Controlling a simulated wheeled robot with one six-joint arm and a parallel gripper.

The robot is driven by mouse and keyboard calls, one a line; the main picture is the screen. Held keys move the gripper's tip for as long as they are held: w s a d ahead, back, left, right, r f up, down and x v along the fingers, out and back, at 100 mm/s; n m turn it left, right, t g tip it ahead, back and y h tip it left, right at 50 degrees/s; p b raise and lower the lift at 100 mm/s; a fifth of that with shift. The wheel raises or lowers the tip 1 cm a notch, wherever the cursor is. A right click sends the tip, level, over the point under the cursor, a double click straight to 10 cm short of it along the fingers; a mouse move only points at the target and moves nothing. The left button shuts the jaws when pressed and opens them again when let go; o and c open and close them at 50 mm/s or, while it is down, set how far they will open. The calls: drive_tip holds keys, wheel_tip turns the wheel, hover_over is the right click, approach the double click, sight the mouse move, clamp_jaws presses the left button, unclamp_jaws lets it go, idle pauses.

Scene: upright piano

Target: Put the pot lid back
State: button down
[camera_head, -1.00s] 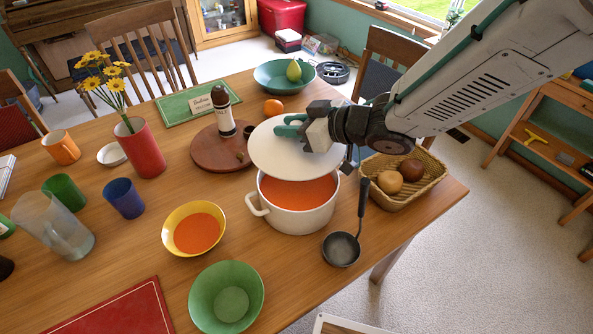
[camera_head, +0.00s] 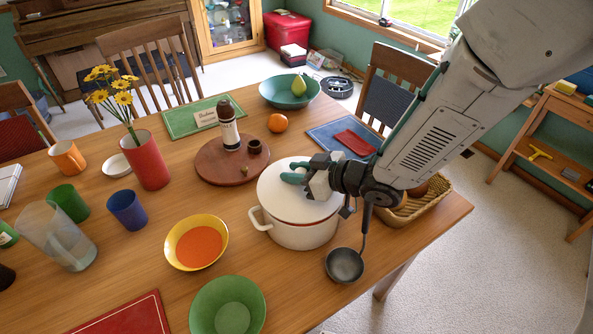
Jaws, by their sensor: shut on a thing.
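The white pot (camera_head: 300,238) stands on the wooden table with one side handle showing at its left. The white lid (camera_head: 290,208) lies over the pot's mouth and hides the orange soup. A thin reddish line shows along the near right edge between lid and pot, so I cannot tell if it sits fully flush. My gripper (camera_head: 300,177) is above the lid, shut on its knob, which is mostly hidden by the fingers.
A dark ladle (camera_head: 345,264) rests at the pot's right front. A wicker basket (camera_head: 425,207) is partly behind my arm. A yellow bowl (camera_head: 174,245) of orange soup and a green bowl (camera_head: 246,322) are left and in front. A round wooden board (camera_head: 212,168) is behind.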

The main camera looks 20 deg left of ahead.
sight(304, 172)
drive_tip(key=shift+f, duration=0.4)
drive_tip(key=shift+f, duration=0.15)
drive_tip(key=c, duration=1.1)
unclamp_jaws()
drive_tip(key=shift+c, duration=0.2)
drive_tip(key=shift+r, duration=0.4)
drive_tip(key=v, duration=0.7)
drive_tip(key=shift+s+d+r, duration=0.1)
drive_tip(key=shift+d+r, duration=0.15)
drive_tip(key=shift+r, duration=0.05)
